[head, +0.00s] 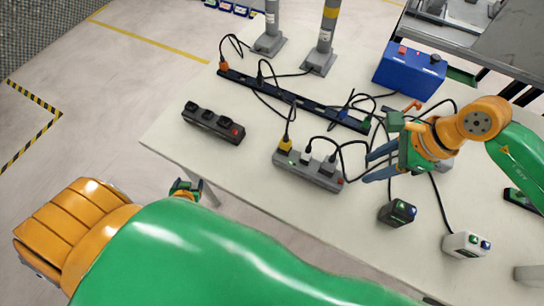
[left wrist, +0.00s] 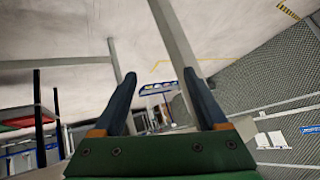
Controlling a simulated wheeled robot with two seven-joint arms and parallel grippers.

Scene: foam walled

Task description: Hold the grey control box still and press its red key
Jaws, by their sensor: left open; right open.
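Two small boxes with coloured keys stand at the table's right: a dark grey one (head: 397,213) with green and blue keys, and a pale grey one (head: 466,246) with green and blue keys. I cannot make out a red key on either. Another grey thing is partly hidden behind my right gripper (head: 368,167). That gripper is open and empty, its blue fingers pointing left above the table, close to the grey socket strip (head: 308,171). My left gripper (head: 185,188) is mostly hidden by my arm, beside the near-left table edge. In the left wrist view its fingers (left wrist: 158,82) are apart and empty.
A blue box (head: 409,70) with a red key stands at the back. A black strip (head: 213,122) with a red switch lies left. A long dark socket rail (head: 290,100), plugs and loose cables cross the table (head: 240,175). Grey posts (head: 270,25) stand behind.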

